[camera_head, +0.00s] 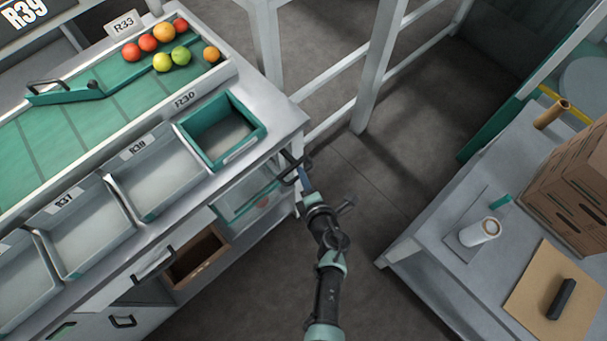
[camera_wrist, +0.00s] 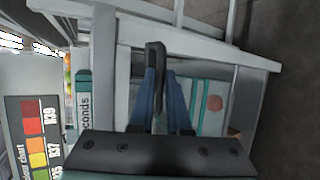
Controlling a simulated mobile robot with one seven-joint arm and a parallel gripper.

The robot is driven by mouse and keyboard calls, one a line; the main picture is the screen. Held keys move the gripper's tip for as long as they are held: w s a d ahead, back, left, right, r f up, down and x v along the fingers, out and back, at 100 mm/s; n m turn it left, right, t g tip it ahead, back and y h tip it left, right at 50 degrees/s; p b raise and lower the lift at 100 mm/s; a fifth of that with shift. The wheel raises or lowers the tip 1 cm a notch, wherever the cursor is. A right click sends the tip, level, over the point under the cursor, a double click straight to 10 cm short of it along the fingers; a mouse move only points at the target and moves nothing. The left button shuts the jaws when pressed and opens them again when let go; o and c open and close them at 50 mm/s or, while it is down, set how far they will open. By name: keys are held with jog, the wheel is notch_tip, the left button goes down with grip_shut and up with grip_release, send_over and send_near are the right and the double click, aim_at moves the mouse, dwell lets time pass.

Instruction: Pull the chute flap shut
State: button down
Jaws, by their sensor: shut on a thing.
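A see-through flap with pale teal edges (camera_head: 240,202) hangs on the bench's front, below the green-rimmed bin at its right end. It also shows in the wrist view (camera_wrist: 205,88), with a reddish round mark on or behind it. A black bar handle (camera_head: 290,163) stands out near the bench corner. My gripper (camera_head: 303,177) is at this handle, its blue fingers shut on it. In the wrist view the handle (camera_wrist: 156,52) rises between the fingertips (camera_wrist: 161,75). My fingers hide part of the handle, and I cannot tell how far the flap stands open.
The bench carries grey bins (camera_head: 155,172), a green-rimmed bin (camera_head: 252,138) and a green belt (camera_head: 62,140) with several tomatoes. A white frame (camera_head: 370,70) stands behind. A side table (camera_head: 440,250) with a carton (camera_head: 570,185) is at right. Open floor lies between.

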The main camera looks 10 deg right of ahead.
jog(key=shift+w+r, duration=0.3)
jog(key=shift+r, duration=0.15)
jog(key=c, duration=0.9)
grip_release()
jog(key=shift+s, duration=0.15)
jog(key=shift+f, duration=0.1)
jog(key=shift+s, duration=0.2)
jog(key=p+v, duration=0.3)
jog(key=v, duration=0.9)
jog(key=shift+s+d, duration=0.1)
jog(key=shift+s, duration=0.2)
jog(key=shift+w+r, duration=0.15)
jog(key=shift+r, duration=0.1)
